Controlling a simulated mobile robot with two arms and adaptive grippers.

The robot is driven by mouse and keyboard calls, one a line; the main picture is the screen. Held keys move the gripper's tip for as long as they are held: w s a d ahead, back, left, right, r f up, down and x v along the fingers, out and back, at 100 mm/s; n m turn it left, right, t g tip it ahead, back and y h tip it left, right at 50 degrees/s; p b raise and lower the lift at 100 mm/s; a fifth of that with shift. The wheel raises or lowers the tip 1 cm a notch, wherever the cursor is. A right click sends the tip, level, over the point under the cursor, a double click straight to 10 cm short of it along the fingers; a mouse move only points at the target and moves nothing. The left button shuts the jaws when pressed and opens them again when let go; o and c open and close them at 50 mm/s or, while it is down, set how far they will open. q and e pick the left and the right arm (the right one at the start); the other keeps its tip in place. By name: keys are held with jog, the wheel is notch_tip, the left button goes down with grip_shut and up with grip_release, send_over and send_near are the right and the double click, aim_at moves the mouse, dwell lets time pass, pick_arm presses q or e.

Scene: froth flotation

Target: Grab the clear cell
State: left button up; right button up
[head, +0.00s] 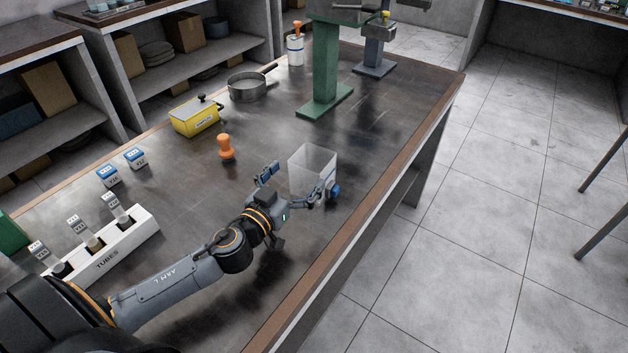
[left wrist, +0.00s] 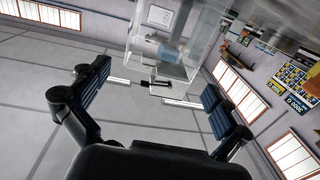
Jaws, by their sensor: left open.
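The clear cell (head: 314,160) is a transparent open box standing on the dark workbench, right of the middle in the head view. It also shows at the top centre of the left wrist view (left wrist: 172,40), ahead of the fingers. My left gripper (head: 300,186) is open at the near side of the cell, with one finger toward its left side and one toward its right front corner. In the left wrist view the two fingers (left wrist: 150,98) are spread wide with nothing between their tips. I cannot tell if a finger touches the cell. My right gripper is not in view.
An orange-handled tool (head: 226,148) stands left of the cell. A yellow box (head: 195,117), a pan (head: 248,86) and a green stand (head: 325,80) are farther back. A white tube rack (head: 105,245) is at the left. The bench's wooden edge (head: 365,190) runs close on the right.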

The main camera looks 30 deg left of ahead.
aim_at(321, 148)
pick_arm(q)
jog(key=shift+w+r, duration=0.1)
jog(key=shift+w, duration=0.45)
jog(key=w, duration=0.2)
jog(key=w+p, duration=0.1)
jog(key=w, duration=0.2)
jog(key=shift+w+d, duration=0.2)
jog(key=shift+w, duration=0.1)
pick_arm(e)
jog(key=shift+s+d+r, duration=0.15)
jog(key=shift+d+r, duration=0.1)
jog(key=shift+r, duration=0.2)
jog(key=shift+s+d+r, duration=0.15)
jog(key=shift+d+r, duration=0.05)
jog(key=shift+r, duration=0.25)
pick_arm(q)
jog(key=shift+c, duration=0.4)
jog(key=c, duration=1.5)
jog(key=shift+c, duration=0.7)
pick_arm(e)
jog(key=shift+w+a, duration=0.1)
pick_arm(q)
jog(key=shift+r+p, duration=0.1)
jog(key=shift+p, duration=0.2)
